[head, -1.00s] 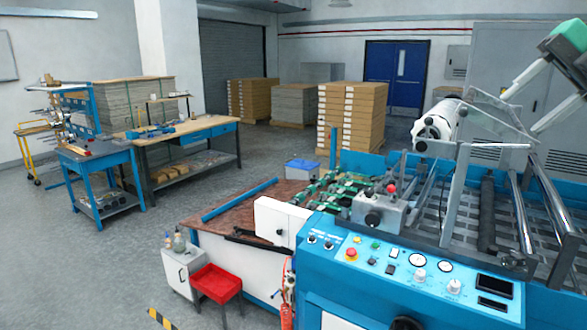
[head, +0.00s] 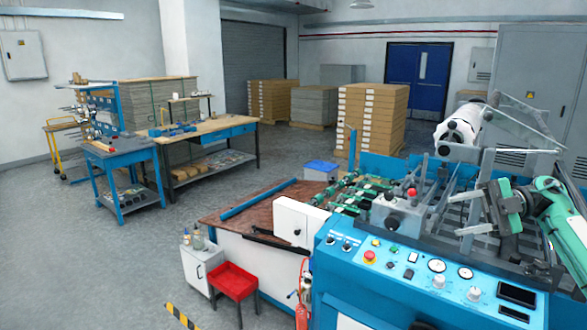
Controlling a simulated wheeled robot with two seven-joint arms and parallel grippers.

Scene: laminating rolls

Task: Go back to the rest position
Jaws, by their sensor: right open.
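My right gripper (head: 466,212) reaches in from the right edge in the head view, its green and grey wrist behind it. Its two grey fingers point left and are apart, with nothing between them. It appears over the right part of the blue laminating machine (head: 400,295), in front of its rollers; I cannot tell the exact height. A white roll (head: 455,132) sits on the machine's upper frame, beyond and above the gripper. My left gripper is not in view.
The control panel with its red button (head: 369,256) is at the machine's front. A red stool (head: 234,281) and a small white cabinet (head: 201,266) stand to its left. Workbenches (head: 205,134) and stacked pallets (head: 371,120) are farther back. The grey floor at left is open.

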